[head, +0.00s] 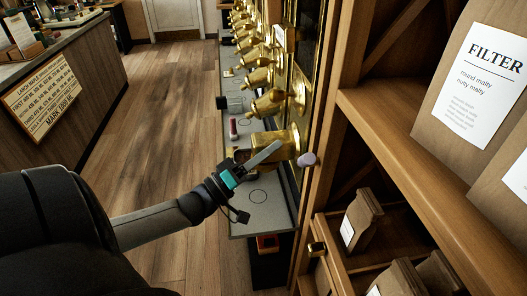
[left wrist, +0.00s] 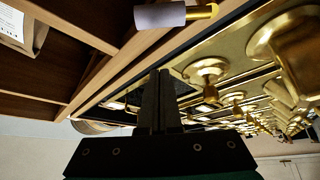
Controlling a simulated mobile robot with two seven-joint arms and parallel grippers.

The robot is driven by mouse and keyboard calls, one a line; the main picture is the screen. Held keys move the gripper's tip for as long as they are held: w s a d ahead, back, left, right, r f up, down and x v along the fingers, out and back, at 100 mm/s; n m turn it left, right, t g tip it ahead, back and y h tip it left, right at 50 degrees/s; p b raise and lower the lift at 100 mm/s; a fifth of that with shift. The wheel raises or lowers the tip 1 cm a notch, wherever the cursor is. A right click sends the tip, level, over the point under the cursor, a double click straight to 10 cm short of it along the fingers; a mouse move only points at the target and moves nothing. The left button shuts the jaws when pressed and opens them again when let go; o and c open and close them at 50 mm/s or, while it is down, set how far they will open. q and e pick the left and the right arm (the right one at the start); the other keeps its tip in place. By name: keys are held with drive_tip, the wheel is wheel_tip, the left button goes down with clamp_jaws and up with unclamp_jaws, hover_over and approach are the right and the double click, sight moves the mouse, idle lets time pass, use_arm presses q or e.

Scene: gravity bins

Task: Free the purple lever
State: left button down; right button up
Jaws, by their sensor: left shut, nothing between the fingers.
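The purple lever (head: 306,159) is a small pale purple knob at the lower end of the row of brass dispensers, just right of the nearest brass spout (head: 275,145). In the left wrist view the lever (left wrist: 160,16) is a pale cylinder on a brass stem at the top edge. My left gripper (head: 278,147) is shut and empty, in front of the nearest spout and a little left of the lever. In the left wrist view its closed fingers (left wrist: 160,78) point up, apart from the lever. My right gripper is not in view.
More brass dispensers (head: 257,78) run away along a grey counter (head: 255,185). Wooden shelves (head: 420,170) with paper bags (head: 360,218) stand at the right. A counter with a sign (head: 42,97) is at the left. The wooden floor (head: 155,110) between is clear.

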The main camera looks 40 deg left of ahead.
sight(301, 159)
use_arm(q)
drive_tip(key=shift+w+d+f, duration=0.25)
drive_tip(key=shift+w+d, duration=0.6)
drive_tip(key=shift+d, duration=0.25)
drive_tip(key=shift+w+d+f, duration=0.2)
drive_tip(key=shift+w+d, duration=0.6)
drive_tip(key=shift+d, duration=0.25)
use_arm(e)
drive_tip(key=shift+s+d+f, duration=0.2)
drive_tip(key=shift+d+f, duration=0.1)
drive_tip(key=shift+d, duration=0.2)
use_arm(q)
drive_tip(key=shift+b, duration=0.35)
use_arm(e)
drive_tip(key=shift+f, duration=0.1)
use_arm(q)
drive_tip(key=m+h, duration=0.1)
drive_tip(key=m+h+b, duration=0.1)
drive_tip(key=m, duration=0.1)
drive_tip(key=s+d+f+m+h+b, duration=0.1)
drive_tip(key=shift+d+f+m, duration=0.1)
drive_tip(key=shift+m, duration=0.3)
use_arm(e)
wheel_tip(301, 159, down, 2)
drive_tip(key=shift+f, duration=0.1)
